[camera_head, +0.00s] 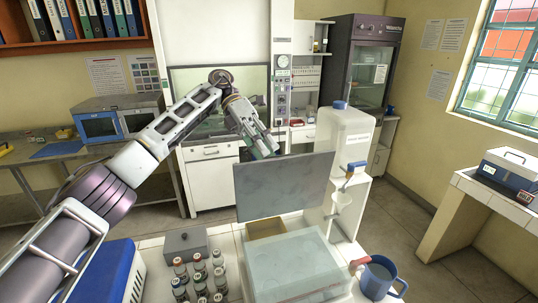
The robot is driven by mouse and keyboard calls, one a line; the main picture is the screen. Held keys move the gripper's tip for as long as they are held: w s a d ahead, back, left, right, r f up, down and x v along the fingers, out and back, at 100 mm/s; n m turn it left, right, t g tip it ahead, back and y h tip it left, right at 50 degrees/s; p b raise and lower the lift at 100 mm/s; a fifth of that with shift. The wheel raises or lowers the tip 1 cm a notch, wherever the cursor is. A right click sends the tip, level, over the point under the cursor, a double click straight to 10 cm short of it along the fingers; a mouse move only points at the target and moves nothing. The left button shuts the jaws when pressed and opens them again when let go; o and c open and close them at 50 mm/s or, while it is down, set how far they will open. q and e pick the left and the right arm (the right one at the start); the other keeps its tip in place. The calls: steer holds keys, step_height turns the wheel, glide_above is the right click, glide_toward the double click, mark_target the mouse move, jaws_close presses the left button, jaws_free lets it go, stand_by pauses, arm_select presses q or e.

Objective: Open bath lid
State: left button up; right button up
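A flat grey panel (284,187) stands upright on the white-tiled bench, behind a clear, pale box (297,266). It looks like a raised lid, but I cannot tell whether it is hinged to anything. On the right-hand bench, a white and blue unit (508,178) has a closed top with a handle. Frames do not show clearly which of these is the bath. My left gripper (266,150) is just above and behind the panel's top edge, fingers pointing down to the right; whether it touches the panel and how far its fingers are apart are unclear. My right gripper is out of view.
Several capped bottles (200,274), a grey box (187,244), a blue mug (379,278) and a blue and white device (106,273) crowd the front bench. A white dispenser (343,135) stands right of the panel. The floor toward the right is clear.

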arm_select(q)
steer(key=shift+v, duration=2.05)
steer(key=shift+d, duration=0.1)
